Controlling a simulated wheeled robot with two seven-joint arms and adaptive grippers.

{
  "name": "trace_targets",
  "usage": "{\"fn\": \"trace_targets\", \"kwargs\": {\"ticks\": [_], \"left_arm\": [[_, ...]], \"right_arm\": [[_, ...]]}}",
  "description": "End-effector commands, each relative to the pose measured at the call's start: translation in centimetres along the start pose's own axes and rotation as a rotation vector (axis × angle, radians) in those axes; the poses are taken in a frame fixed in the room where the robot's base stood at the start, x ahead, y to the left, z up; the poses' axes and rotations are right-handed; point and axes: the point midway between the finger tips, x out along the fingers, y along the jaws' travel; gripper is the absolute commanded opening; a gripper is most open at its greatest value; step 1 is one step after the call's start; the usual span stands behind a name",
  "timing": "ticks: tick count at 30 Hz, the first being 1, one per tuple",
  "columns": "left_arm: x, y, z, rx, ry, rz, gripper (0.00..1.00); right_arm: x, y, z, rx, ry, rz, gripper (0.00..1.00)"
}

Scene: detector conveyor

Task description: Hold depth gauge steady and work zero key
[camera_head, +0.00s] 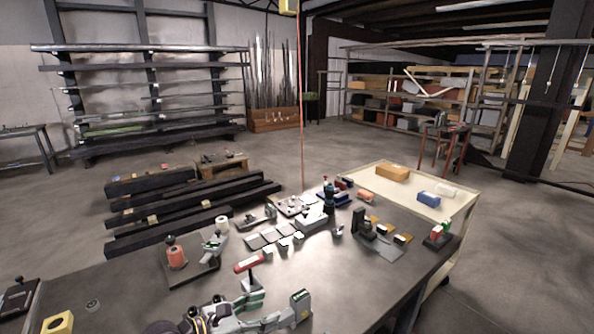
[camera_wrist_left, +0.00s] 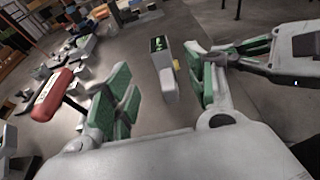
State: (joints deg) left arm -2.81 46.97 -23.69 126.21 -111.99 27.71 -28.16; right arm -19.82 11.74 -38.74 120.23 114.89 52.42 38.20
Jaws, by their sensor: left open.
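The depth gauge (camera_wrist_left: 168,82) is a grey upright block with a dark, green-lit display and a small yellow key on its side. It stands between the two fingers of my left gripper (camera_wrist_left: 164,92) in the left wrist view, with gaps on both sides. In the head view the gauge (camera_head: 301,304) is at the bottom, just right of my left gripper (camera_head: 264,308), whose green pads are spread apart. My right gripper (camera_wrist_left: 228,54) comes in from the right of the left wrist view, close to the left gripper's right finger. Its jaw opening is unclear.
A red-headed stand (camera_head: 249,263) is just beyond my left gripper. A spool stand (camera_head: 177,255), grey tiles (camera_head: 270,236) and other devices occupy the dark worktop (camera_head: 345,275). A cream cart (camera_head: 455,205) stands at the back right. Bare worktop lies right of the gauge.

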Motion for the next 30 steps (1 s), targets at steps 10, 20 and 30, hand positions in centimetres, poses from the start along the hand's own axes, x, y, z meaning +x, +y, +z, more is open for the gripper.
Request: {"fn": "trace_targets", "kwargs": {"ticks": [10,20,30], "left_arm": [[-1.7,0.0,0.0,0.003,0.000,0.000,0.55],[-1.8,0.0,0.1,0.002,0.000,0.000,0.55],[-1.4,0.0,0.4,-0.020,-0.029,0.004,0.55]], "right_arm": [[0.0,0.0,0.0,0.000,0.000,0.000,0.00],[0.0,0.0,0.0,0.000,0.000,0.000,0.00],[0.4,-0.2,0.3,0.008,-0.012,-0.003,0.00]]}}
